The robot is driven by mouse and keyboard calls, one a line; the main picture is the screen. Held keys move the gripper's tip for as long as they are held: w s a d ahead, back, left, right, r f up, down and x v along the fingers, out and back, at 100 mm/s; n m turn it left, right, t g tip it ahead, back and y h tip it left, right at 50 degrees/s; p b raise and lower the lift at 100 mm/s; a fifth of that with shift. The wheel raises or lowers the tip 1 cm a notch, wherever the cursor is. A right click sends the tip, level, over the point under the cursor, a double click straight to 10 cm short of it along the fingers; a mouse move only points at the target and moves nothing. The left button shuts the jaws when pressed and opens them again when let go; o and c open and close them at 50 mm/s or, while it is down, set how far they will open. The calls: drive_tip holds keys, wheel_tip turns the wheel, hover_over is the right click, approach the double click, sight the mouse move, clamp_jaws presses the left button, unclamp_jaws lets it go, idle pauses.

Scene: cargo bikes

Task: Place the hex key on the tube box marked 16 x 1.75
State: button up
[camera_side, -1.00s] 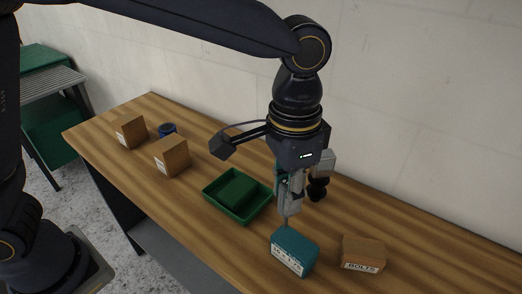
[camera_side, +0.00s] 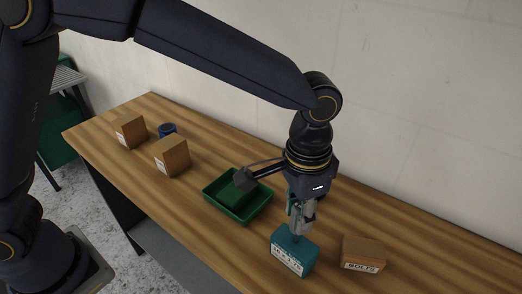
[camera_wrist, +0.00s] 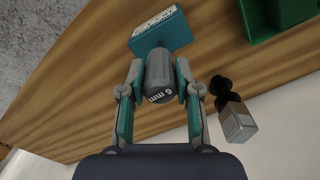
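The hex key (camera_wrist: 159,76) shows in the wrist view as a dark grey handle marked "6 mm". My gripper (camera_wrist: 159,90) is shut on it, with a finger on each side. The teal tube box (camera_side: 294,254), with a white label reading 16 x 1.75, stands on the bench; it also shows in the wrist view (camera_wrist: 168,38), just beyond the handle. In the side view my gripper (camera_side: 298,226) is right above this box. The hex key's lower end is at or close to the box top; I cannot tell if they touch.
A cardboard box marked BOLTS (camera_side: 363,254) stands right of the teal box. A green tray (camera_side: 243,219) holding a green block lies to its left. A black and silver object (camera_wrist: 232,110) stands behind my gripper. Two cardboard boxes (camera_side: 172,157) (camera_side: 129,130) and a blue cylinder (camera_side: 167,130) stand farther left.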

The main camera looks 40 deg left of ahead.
drive_tip(key=o, duration=0.3)
drive_tip(key=shift+o, duration=0.2)
drive_tip(key=shift+r, duration=0.1)
wheel_tip(320, 180, up, 12)
drive_tip(key=f, duration=0.1)
drive_tip(key=s+a+r+n+t, duration=0.1)
drive_tip(key=a+r, duration=0.1)
drive_tip(key=a, duration=0.4)
drive_tip(key=a+r+n+t, duration=0.1)
drive_tip(key=a+r, duration=0.2)
drive_tip(key=a, duration=0.4)
drive_tip(key=s+a+f+n+t, duration=0.1)
drive_tip(key=s+a+f+n, duration=0.1)
drive_tip(key=s+a, duration=0.4)
drive_tip(key=s+a+f+n+t, duration=0.2)
drive_tip(key=s+a, duration=0.4)
drive_tip(key=a, duration=0.5)
drive_tip(key=shift+f+n+t, duration=0.3)
drive_tip(key=shift+f+n, duration=0.1)
drive_tip(key=shift+f, duration=0.35)
drive_tip(key=shift+w, duration=0.1)
